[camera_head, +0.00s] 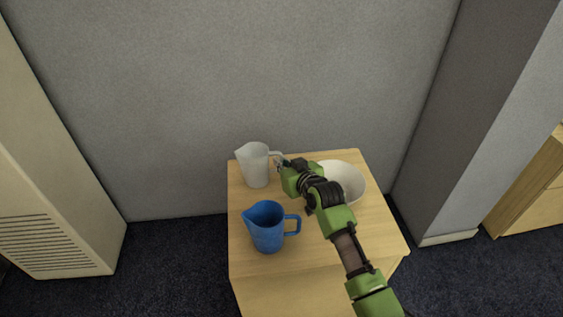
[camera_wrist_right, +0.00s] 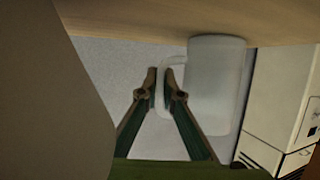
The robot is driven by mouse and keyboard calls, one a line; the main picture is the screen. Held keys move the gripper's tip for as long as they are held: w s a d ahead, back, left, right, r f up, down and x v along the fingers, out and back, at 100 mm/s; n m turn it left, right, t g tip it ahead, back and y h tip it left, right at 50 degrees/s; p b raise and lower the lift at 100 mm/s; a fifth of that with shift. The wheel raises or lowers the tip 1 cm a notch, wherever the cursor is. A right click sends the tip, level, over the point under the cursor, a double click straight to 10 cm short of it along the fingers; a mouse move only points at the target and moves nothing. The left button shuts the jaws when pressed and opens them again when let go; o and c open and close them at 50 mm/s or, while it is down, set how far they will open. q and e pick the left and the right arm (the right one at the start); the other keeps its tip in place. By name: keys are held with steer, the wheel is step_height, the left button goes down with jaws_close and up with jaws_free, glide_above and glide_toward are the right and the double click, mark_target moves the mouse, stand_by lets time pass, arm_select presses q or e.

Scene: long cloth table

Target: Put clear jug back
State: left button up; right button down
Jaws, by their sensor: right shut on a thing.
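The clear jug (camera_head: 257,165), whitish and see-through, stands upright at the back left of the small wooden table (camera_head: 330,254). Its spout points left and its handle points right. My right gripper (camera_head: 281,163) is at the handle, shut on it. In the right wrist view the jug (camera_wrist_right: 217,85) appears upside down against the table top (camera_wrist_right: 150,18), with the gripper fingers (camera_wrist_right: 159,82) at its handle. My left gripper is in neither view.
A blue jug (camera_head: 267,230) stands in front of the clear jug, its handle to the right. A white bowl (camera_head: 346,181) sits to the right, partly behind my right arm. A grey wall (camera_head: 260,80) rises close behind the table.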

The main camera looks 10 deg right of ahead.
steer(key=c, duration=2.2)
jaws_free()
steer(key=shift+c, duration=0.2)
steer(key=shift+r, duration=0.1)
steer(key=b+v, duration=0.1)
steer(key=v, duration=1.1)
